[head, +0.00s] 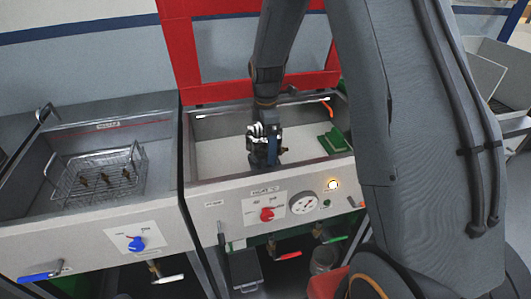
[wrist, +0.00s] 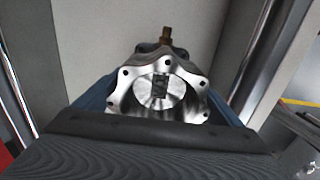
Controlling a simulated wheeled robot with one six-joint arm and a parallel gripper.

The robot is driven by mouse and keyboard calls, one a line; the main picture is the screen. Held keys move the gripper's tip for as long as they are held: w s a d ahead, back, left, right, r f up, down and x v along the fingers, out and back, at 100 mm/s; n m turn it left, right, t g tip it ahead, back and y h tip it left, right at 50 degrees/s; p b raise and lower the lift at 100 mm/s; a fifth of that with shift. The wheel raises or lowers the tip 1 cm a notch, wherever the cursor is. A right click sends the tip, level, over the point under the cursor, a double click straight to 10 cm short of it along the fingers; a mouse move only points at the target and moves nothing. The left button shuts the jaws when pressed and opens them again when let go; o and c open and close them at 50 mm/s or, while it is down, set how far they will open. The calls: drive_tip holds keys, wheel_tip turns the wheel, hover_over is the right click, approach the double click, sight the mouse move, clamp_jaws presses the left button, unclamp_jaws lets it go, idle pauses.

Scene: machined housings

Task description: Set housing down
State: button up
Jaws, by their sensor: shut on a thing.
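The housing (wrist: 120,85) is a shiny metal part with a scalloped flange, bolt holes and a round central bore, and a brass fitting at its far end. In the head view the housing (head: 256,130) shows as a small bright part at my gripper. My gripper (head: 266,150) reaches down into the middle basin (head: 210,125). In the wrist view the blue fingers of my gripper (wrist: 158,105) are on both sides of the housing, shut on it. I cannot tell whether the housing touches the basin floor.
A green block (head: 334,141) lies at the basin's right end. The left basin (head: 30,165) holds a wire basket (head: 125,180) with small brown parts. A red frame (head: 178,50) stands behind the middle basin. The basin floor left of my gripper is clear.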

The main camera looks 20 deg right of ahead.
drive_tip(key=shift+f+p, duration=0.55)
drive_tip(key=shift+f, duration=1.55)
drive_tip(key=shift+f, duration=0.1)
drive_tip(key=o, duration=1.6)
drive_tip(key=shift+f, duration=0.1)
drive_tip(key=shift+o, duration=0.2)
wheel_tip(320, 180, up, 12)
drive_tip(key=shift+f+b, duration=0.2)
drive_tip(key=shift+b, duration=1.05)
drive_tip(key=shift+r, duration=0.25)
drive_tip(key=shift+s+r+m, duration=0.15)
drive_tip(key=shift+s+m, duration=0.15)
drive_tip(key=s+m+t, duration=0.1)
drive_tip(key=s+m, duration=1.6)
drive_tip(key=s, duration=0.5)
drive_tip(key=shift+d+f, duration=0.2)
drive_tip(key=shift+d, duration=0.2)
drive_tip(key=shift+s, duration=0.1)
